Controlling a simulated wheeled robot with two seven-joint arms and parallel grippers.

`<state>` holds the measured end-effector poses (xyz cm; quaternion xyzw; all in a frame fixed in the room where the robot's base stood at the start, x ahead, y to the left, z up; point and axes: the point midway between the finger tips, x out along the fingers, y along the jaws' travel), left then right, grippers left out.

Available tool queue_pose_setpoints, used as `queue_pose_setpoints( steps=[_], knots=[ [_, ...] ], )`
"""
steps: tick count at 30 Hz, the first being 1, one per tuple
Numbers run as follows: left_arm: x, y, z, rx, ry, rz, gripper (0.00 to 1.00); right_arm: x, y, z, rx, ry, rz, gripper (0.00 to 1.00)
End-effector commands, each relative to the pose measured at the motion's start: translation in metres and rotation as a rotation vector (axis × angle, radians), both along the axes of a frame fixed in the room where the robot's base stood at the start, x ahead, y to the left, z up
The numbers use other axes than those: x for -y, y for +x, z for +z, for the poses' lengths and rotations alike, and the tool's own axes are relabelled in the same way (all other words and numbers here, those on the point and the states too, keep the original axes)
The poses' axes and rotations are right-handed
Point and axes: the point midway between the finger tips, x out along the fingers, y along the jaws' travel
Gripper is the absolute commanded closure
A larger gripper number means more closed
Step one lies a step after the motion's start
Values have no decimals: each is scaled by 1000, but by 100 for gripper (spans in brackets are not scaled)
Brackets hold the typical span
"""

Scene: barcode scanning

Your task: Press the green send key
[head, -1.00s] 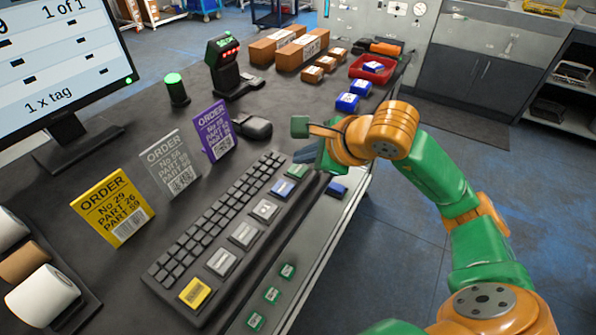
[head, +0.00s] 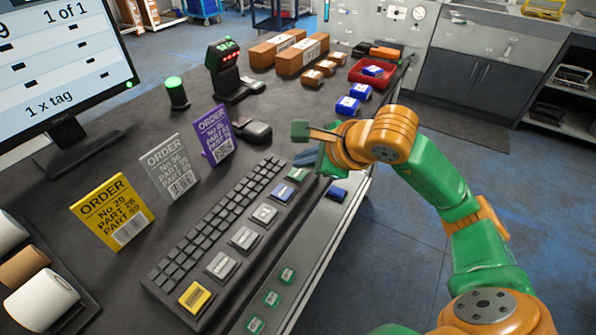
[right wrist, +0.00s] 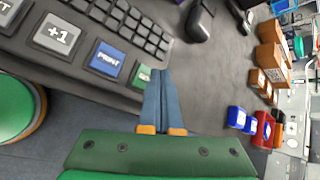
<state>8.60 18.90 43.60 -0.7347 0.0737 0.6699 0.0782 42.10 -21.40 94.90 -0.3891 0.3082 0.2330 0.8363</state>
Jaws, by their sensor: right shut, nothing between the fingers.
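The green send key (head: 297,174) is at the far right end of the dark keyboard (head: 225,215), beside the blue print key (head: 283,191). My right gripper (head: 304,158) is shut and empty, its blue-grey fingers close to the far side of the green key. In the right wrist view the shut fingertips (right wrist: 160,74) are just right of the green key (right wrist: 142,76), which they partly cover. I cannot tell whether they touch it. My left gripper is not in view.
A purple order card (head: 213,134) and a black mouse-like device (head: 253,131) stand behind the keyboard. Further back are a scanner stand (head: 226,70), brown boxes and a red tray (head: 372,72).

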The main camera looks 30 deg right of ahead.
Motion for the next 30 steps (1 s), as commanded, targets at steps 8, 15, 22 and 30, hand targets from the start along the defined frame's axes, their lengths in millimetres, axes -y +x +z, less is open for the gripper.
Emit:
queue_pose_setpoints(
  steps=[8, 15, 22, 30],
  knots=[
    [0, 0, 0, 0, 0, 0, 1, 0, 0, 0, 0, 0, 0, 100],
    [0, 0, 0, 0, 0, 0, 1, 0, 0, 0, 0, 0, 0, 100],
    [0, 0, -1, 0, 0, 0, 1, 0, 0, -1, 0, 0, 0, 100],
    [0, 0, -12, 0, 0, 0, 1, 0, 0, -10, 1, 0, -1, 100]
  ],
)
